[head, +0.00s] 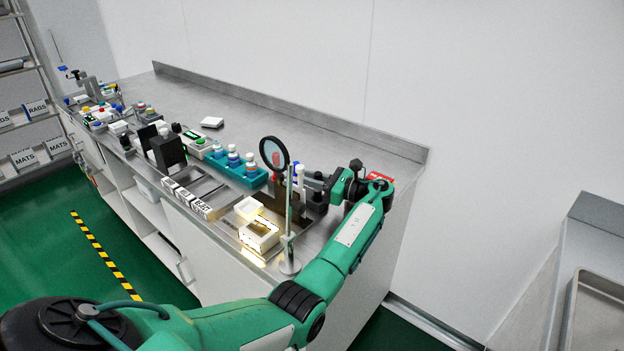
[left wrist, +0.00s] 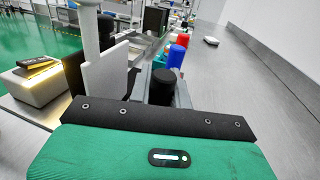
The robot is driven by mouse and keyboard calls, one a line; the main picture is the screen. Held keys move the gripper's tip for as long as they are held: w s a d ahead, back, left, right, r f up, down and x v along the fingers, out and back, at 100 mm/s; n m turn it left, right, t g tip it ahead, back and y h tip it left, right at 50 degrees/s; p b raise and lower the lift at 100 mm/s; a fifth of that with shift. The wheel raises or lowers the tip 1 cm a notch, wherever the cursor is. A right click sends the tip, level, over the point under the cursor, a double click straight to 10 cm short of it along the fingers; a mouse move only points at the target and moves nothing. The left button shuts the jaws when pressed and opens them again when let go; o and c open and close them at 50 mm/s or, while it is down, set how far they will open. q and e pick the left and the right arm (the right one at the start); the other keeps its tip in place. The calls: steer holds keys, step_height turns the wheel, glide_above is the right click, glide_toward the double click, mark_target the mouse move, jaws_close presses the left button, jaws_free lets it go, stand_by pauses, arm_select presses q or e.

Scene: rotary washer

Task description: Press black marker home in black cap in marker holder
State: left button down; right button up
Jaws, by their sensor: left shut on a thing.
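The black marker (left wrist: 163,88) shows in the left wrist view as an upright dark cylinder, seen from its end. My left gripper (left wrist: 162,97) is shut on it, with grey fingers around it. In the head view my left gripper (head: 306,184) is at the counter's right end, behind the stand of a round magnifier. A blue marker (left wrist: 176,57) and a red marker (left wrist: 182,40) stand in a row beyond the black one. The black cap and most of the marker holder are hidden, so I cannot tell how the marker sits in the cap. My right gripper is out of view.
The magnifier (head: 274,153) on its stand is close in front of my left gripper. A teal rack (head: 243,174) with bottles and a lit pale box (head: 259,236) stand to the left. The counter (head: 340,140) is bare toward the wall.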

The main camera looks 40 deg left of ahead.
arm_select(q)
steer(key=shift+f, duration=0.1)
steer(key=c, duration=1.2)
jaws_free()
